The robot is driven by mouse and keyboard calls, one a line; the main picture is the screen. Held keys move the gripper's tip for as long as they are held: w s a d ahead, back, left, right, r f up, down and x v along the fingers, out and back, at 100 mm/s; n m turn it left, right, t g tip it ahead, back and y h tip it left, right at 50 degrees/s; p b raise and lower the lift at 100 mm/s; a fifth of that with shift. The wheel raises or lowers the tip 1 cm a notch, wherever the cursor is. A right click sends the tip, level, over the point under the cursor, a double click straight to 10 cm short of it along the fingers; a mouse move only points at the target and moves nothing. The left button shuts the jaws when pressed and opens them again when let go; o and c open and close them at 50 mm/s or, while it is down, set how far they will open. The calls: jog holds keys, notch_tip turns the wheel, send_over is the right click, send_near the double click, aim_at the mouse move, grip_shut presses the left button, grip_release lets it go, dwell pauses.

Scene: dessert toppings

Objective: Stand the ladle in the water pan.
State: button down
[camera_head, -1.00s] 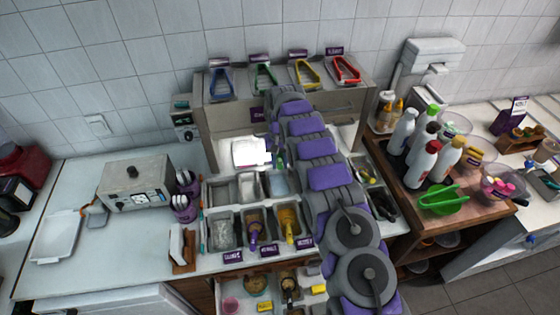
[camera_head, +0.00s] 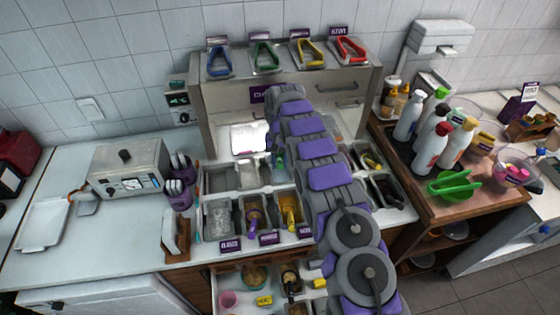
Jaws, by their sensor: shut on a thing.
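My arm reaches across the middle of the counter and hides much of what lies behind it. My gripper (camera_head: 274,152) is at its far end, mostly hidden by the arm links, and is shut on the ladle. Only a small green piece, seemingly the ladle's handle (camera_head: 281,161), shows beside the gripper; its bowl cannot be made out. The water pan (camera_head: 280,177), bluish inside, is in the back row of inset pans, just below the gripper in the picture and partly covered by my arm. Whether the ladle touches the pan cannot be told.
Topping pans (camera_head: 222,218) with purple- and yellow-handled scoops fill the front row. Several coloured tongs (camera_head: 264,57) lie on the shelf above. An open drawer (camera_head: 262,298) is below.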

jog(key=shift+f, duration=0.3)
jog(key=shift+f+b, duration=0.6)
jog(key=shift+f, duration=2.7)
jog(key=shift+d+f, duration=0.1)
jog(key=shift+f, duration=1.1)
jog(key=c, duration=0.7)
grip_release()
jog(key=shift+c, duration=0.2)
jog(key=shift+o, duration=0.3)
jog(key=o, duration=0.3)
jog(key=shift+o, duration=0.2)
